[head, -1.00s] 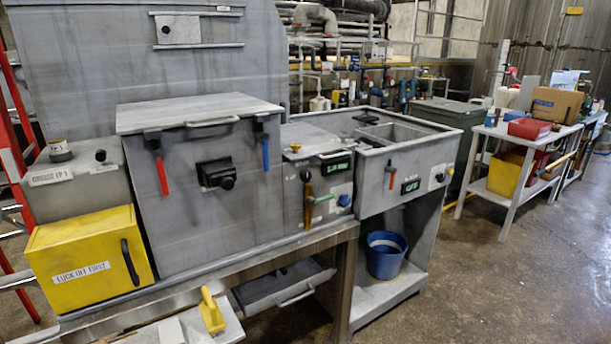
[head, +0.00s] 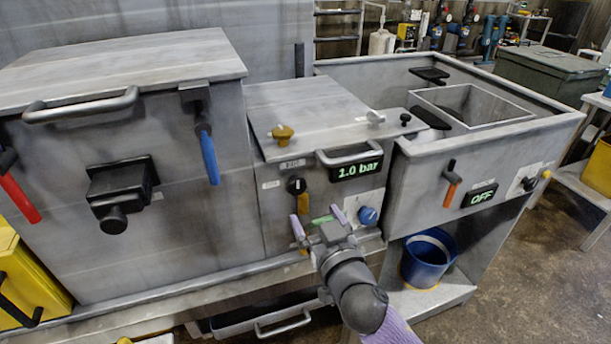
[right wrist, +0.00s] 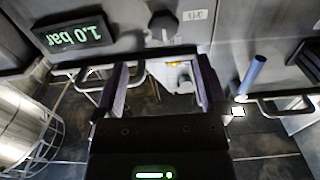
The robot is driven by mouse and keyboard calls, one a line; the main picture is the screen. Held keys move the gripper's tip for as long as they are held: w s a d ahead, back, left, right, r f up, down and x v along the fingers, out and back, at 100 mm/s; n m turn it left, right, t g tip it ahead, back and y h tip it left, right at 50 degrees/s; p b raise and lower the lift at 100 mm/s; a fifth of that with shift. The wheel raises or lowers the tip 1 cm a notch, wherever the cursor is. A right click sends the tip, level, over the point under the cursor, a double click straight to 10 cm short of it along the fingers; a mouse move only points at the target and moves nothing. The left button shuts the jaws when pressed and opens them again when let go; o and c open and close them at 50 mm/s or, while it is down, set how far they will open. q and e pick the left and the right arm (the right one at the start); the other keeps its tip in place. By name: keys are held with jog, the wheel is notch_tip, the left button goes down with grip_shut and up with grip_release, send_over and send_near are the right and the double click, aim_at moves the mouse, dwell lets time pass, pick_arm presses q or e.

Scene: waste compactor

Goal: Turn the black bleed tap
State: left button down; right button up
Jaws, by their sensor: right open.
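The black bleed tap appears to be the round black knob (head: 296,185) on the front of the middle unit, with an orange lever (head: 303,203) just below it. In the right wrist view a black knob (right wrist: 163,26) shows beside a small white label. My right gripper (head: 320,222) is open in front of this panel, below and right of the black knob, and not touching it as far as I can see. A green handle (head: 323,219) shows between its purple fingers in the head view. The right wrist view shows the open fingers (right wrist: 161,88). My left gripper is out of view.
Right of the tap are a "1.0 bar" display (head: 357,170) and a blue knob (head: 368,215). A bar handle (head: 349,155) sticks out above. The larger unit at left carries a blue lever (head: 208,157). A blue bucket (head: 428,258) stands on the lower shelf.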

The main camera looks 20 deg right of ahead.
aim_at(298, 189)
jog(key=w, duration=0.2)
jog(key=w+b, duration=0.1)
jog(key=w, duration=0.5)
jog(key=shift+a+f+b, duration=0.1)
jog(key=shift+a+b, duration=0.25)
jog(key=shift+w, duration=0.4)
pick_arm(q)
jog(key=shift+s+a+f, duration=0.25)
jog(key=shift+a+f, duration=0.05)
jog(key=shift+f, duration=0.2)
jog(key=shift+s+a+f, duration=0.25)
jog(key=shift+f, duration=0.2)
pick_arm(e)
jog(key=c, duration=1.2)
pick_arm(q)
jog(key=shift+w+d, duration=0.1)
pick_arm(e)
jog(key=shift+c, duration=0.2)
